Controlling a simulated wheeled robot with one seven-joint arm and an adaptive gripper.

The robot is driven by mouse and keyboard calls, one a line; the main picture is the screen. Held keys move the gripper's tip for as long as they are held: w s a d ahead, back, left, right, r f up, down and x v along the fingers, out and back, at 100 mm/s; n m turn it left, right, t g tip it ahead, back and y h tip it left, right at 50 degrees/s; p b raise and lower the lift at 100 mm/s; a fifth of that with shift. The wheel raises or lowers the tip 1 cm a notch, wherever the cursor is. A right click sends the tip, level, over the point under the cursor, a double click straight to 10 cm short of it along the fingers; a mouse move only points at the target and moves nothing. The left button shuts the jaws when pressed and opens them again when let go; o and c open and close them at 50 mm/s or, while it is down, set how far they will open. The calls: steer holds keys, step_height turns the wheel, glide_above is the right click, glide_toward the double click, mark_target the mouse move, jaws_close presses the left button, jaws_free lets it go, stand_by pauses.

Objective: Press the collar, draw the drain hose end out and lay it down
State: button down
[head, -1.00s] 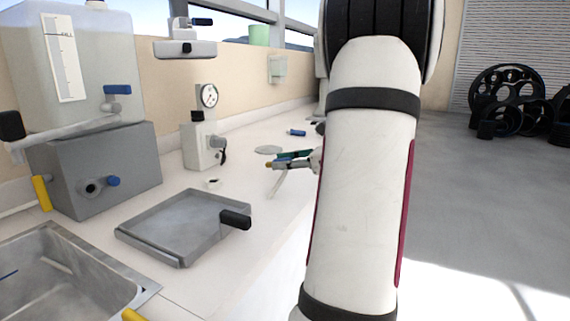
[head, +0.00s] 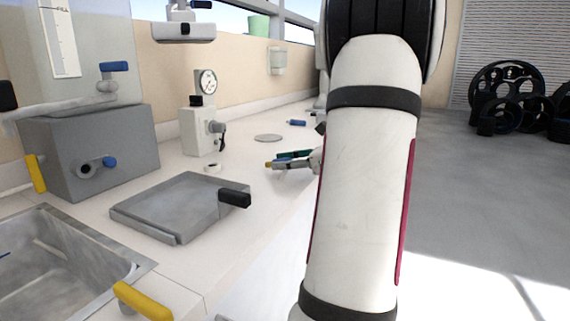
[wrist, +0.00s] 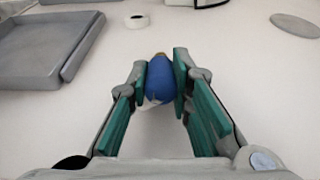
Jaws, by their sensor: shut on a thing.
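My gripper (wrist: 163,84) is shut on a blue sleeve-like piece (wrist: 158,80) with a brass tip (wrist: 159,55), which looks like the hose end. A pale bit shows just below the blue piece, between the green finger pads. In the head view my gripper (head: 290,161) is above the white counter, right of the shallow tray, with the brass tip pointing left. The length of the drain hose is not clearly seen now. I cannot tell which part is the collar. My arm hides part of the scene in the head view.
A grey tray (head: 150,224) with a black handle lies on the counter (head: 245,210), beside a sink (head: 120,258). A gauge unit (head: 196,132), a small white ring (head: 212,168), a grey disc (head: 268,138) and a blue-ended piece (head: 297,123) stand behind. Open counter surrounds the gripper.

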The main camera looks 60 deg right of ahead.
steer(key=shift+f, duration=0.4)
stand_by(0.5)
steer(key=c, duration=1.4)
jaws_free()
steer(key=shift+o, duration=0.2)
steer(key=shift+s, duration=0.1)
steer(key=a+v, duration=0.1)
steer(key=v, duration=1)
steer(key=shift+s+d+r, duration=0.15)
steer(key=shift+s+d, duration=0.25)
steer(key=shift+d, duration=0.05)
